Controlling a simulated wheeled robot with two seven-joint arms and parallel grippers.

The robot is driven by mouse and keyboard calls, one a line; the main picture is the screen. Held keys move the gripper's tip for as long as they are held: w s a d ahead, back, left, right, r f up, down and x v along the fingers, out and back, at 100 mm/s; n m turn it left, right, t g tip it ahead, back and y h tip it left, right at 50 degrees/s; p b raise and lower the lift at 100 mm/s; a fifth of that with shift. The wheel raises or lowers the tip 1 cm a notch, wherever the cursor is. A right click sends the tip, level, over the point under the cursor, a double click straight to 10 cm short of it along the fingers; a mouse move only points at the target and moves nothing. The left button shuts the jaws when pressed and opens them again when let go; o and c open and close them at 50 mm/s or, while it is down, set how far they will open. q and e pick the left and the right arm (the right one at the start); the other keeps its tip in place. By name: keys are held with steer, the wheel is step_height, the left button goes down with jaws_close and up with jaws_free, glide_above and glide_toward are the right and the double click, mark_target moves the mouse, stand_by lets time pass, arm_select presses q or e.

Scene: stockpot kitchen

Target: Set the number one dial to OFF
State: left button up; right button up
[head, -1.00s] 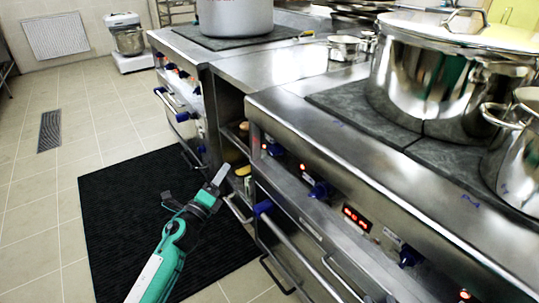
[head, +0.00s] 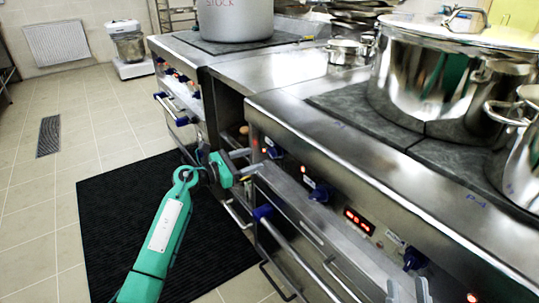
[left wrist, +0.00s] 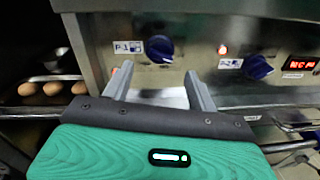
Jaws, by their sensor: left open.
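The number one dial, a blue knob (left wrist: 159,49) beside the P-1 label, is on the stove front in the left wrist view. In the head view it is the leftmost blue knob (head: 273,151) on the near stove. Its exact setting is too small to read. My left gripper (head: 246,165) is open and empty, just in front of and below this dial. In the left wrist view its two fingers (left wrist: 158,82) stand apart below the dial, not around it. Two grey fingers of my right gripper (head: 408,289) show apart at the bottom edge of the head view.
A second blue knob (left wrist: 257,67), labelled P-2, sits right of the dial, with a red lamp (left wrist: 223,50) between. An oven handle (head: 290,247) runs below the panel. Eggs (left wrist: 52,88) lie on a shelf to the left. A large pot (head: 440,75) stands on top.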

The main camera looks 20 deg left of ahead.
mark_target(269, 153)
arm_select(q)
steer(key=x, duration=0.7)
steer(key=shift+w+d+b, duration=0.15)
steer(key=shift+b, duration=0.25)
arm_select(e)
steer(key=r+t, duration=0.1)
steer(key=s+d+r+t, duration=0.1)
steer(key=r, duration=0.1)
steer(key=shift+s+d+r+t, duration=0.2)
steer(key=shift+s+r+t, duration=0.05)
steer(key=shift+t, duration=0.15)
arm_select(q)
steer(key=c, duration=1)
